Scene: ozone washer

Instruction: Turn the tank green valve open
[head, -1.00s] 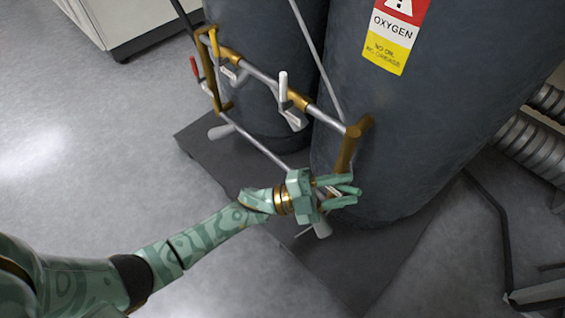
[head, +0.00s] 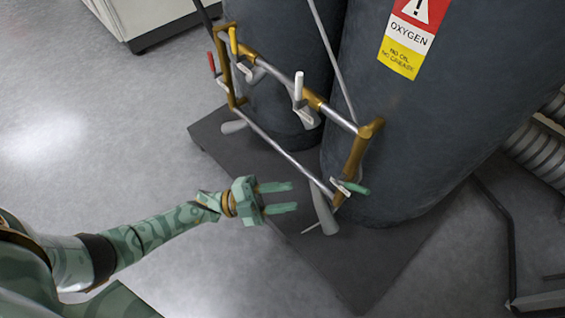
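The green valve handle (head: 355,187) sits low on the pipe frame, near the bottom of the right-hand brass pipe (head: 356,155). It points to the right and slightly down in the picture, across the brass pipe. My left gripper (head: 294,197) is to the left of the handle, apart from it. Its two green fingers are spread and point right towards the handle, with nothing between them. My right gripper is not in view.
Red (head: 211,62), yellow (head: 233,40) and white (head: 298,86) handles sit higher on the frame. Behind stands a dark tank with an oxygen label (head: 411,36). Grey funnel-shaped parts (head: 323,212) hang below the pipes.

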